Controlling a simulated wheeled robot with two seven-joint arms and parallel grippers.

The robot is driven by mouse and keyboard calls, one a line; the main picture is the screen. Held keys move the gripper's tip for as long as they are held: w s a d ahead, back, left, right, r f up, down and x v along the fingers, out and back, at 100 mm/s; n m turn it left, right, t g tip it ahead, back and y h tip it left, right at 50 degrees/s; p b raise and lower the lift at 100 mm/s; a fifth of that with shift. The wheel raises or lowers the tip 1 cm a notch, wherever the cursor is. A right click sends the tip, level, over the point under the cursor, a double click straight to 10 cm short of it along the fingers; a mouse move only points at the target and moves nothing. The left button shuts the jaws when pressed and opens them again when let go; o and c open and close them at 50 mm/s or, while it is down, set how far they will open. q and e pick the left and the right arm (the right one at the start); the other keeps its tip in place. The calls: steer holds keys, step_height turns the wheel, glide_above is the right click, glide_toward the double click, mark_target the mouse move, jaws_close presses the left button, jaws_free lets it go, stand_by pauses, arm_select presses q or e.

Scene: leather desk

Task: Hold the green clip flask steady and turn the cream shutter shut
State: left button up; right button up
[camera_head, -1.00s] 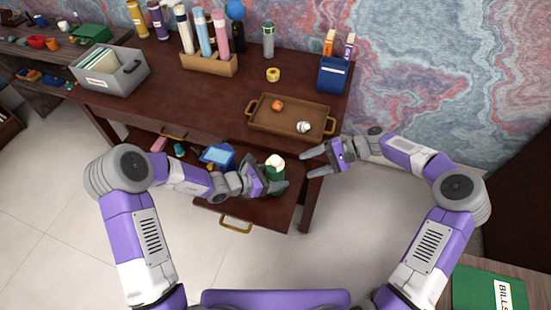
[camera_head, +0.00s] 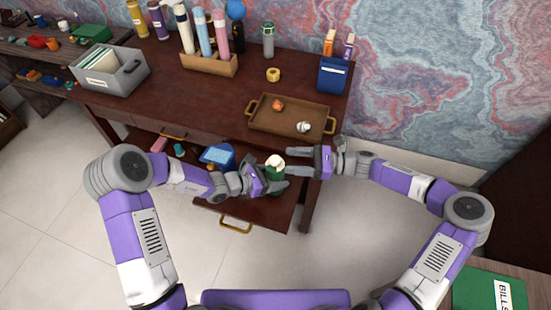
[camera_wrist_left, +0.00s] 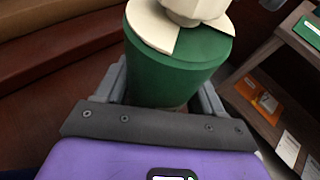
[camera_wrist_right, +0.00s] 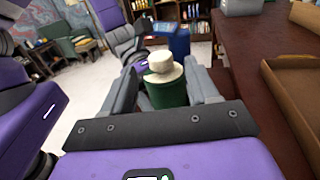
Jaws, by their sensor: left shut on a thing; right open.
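The green clip flask (camera_head: 276,173) stands upright over the open drawer at the front of the desk. It also shows large in the left wrist view (camera_wrist_left: 178,68). The cream shutter (camera_head: 275,160) is on its top, with a knob; in the left wrist view the shutter (camera_wrist_left: 152,27) leaves a green part of the top uncovered. My left gripper (camera_head: 276,186) is shut on the flask's body from the left. My right gripper (camera_head: 290,161) is open, to the right of the flask at about shutter height. In the right wrist view the flask (camera_wrist_right: 166,93) shows between its fingers, farther ahead.
A brown tray (camera_head: 262,124) with an orange thing and a white thing lies on the desk close behind the right gripper. Floor is free in front.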

mark_target(276, 159)
steer(key=a, duration=0.5)
steer(key=shift+w+a, duration=0.2)
steer(key=shift+a, duration=0.2)
steer(key=shift+c, duration=0.3)
steer(key=c, duration=0.9)
